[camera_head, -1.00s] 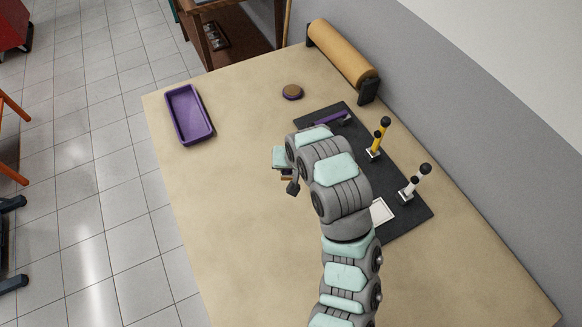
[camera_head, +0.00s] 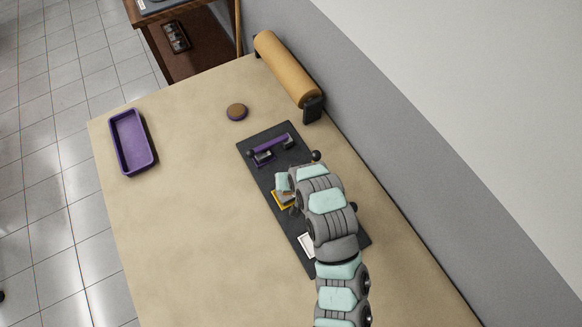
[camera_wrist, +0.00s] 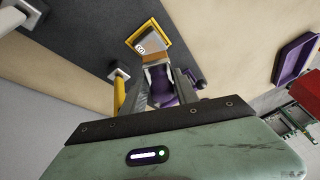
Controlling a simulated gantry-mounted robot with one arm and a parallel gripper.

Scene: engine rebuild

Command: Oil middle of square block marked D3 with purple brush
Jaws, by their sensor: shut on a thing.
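My gripper (camera_wrist: 162,90) is shut on the purple brush (camera_wrist: 161,88), with its tan bristle end (camera_wrist: 157,58) pointing away from the jaws. A grey square block (camera_wrist: 150,42) with a small dark mark, too small to read surely, sits inside a yellow square frame (camera_wrist: 128,43). The bristle end is at the block's near edge in the wrist view; I cannot tell whether they touch. In the head view my arm partly hides the yellow frame (camera_head: 281,203), and the brush is hidden.
A round brown pot (camera_head: 237,111) and a purple tray (camera_head: 131,143) stand apart. A tan roll (camera_head: 284,68) lines the back edge.

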